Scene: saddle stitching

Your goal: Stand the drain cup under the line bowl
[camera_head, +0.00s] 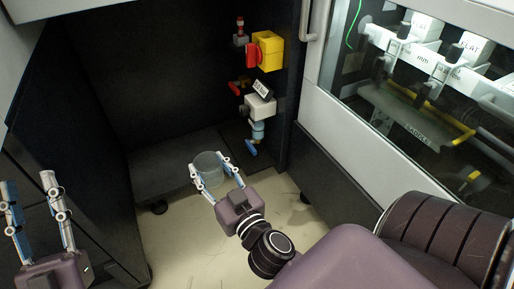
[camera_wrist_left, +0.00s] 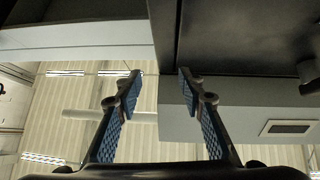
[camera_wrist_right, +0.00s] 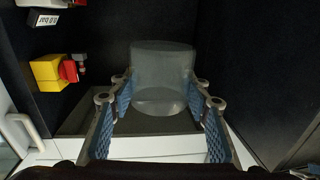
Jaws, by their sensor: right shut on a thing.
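The drain cup (camera_head: 208,168) is a clear, greyish cylinder. My right gripper (camera_head: 210,172) is shut on it, one finger on each side, and holds it low in front of the dark cabinet recess. The cup fills the middle of the right wrist view (camera_wrist_right: 162,75) between the blue-padded fingers. The line bowl (camera_head: 257,131) is a small light-blue bowl under a white unit on the recess's right wall, with a blue lever (camera_head: 251,148) below it. The cup is left of and lower than the bowl in the head view. My left gripper (camera_head: 32,200) is open and empty at far left.
A yellow box (camera_head: 269,49) with a red knob is above the bowl, and a white unit (camera_head: 260,107) carries a small display. A dark ledge (camera_head: 175,163) spans the recess. A glazed machine cabinet (camera_head: 335,100) stands at right. The pale floor (camera_head: 185,235) is clear.

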